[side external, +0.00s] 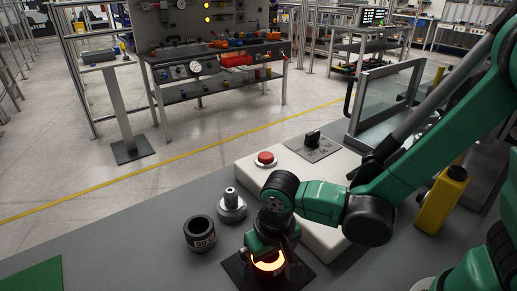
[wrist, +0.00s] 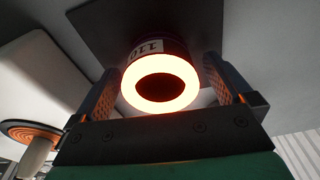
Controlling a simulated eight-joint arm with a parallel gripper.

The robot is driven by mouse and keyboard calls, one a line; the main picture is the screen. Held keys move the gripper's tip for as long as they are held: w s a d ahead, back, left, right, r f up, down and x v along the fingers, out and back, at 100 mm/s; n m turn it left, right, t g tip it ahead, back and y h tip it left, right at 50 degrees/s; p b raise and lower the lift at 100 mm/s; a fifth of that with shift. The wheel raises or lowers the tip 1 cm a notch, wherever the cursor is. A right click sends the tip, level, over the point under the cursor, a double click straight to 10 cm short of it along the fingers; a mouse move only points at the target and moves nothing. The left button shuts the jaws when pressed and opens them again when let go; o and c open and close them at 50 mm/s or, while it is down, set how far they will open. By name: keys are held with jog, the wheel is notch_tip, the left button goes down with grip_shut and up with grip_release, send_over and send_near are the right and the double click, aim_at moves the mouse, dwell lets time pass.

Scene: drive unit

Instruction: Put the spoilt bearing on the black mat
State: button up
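A ring-shaped bearing (wrist: 160,83) with a bright glowing orange face and a dark, labelled side shows between my fingers in the wrist view. In the side view its glowing ring (side external: 268,263) is just below my gripper, over the black mat (side external: 302,272); whether it touches the mat is hidden. The mat also shows in the wrist view (wrist: 95,20). My gripper (wrist: 163,80) is open around the ring, with narrow gaps at both sides. A second, dark labelled ring (side external: 199,234) stands left of my gripper. I cannot tell from looks which is spoilt.
A metal hub with an upright shaft (side external: 231,205) stands behind the dark ring. A pale box with a red button (side external: 265,159) is behind my gripper. A green mat (side external: 35,277) lies at far left, a yellow bottle (side external: 441,200) at right.

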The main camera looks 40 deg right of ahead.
jog(key=shift+r, duration=0.1)
notch_tip(320, 180, up, 12)
jog(key=s, duration=0.1)
jog(key=w+d+n+t, duration=0.1)
jog(key=d+t, duration=0.4)
jog(key=d, duration=0.8)
jog(key=shift+w+d+r+t, duration=0.15)
jog(key=shift+w+d+t, duration=0.1)
jog(key=shift+w+t, duration=0.15)
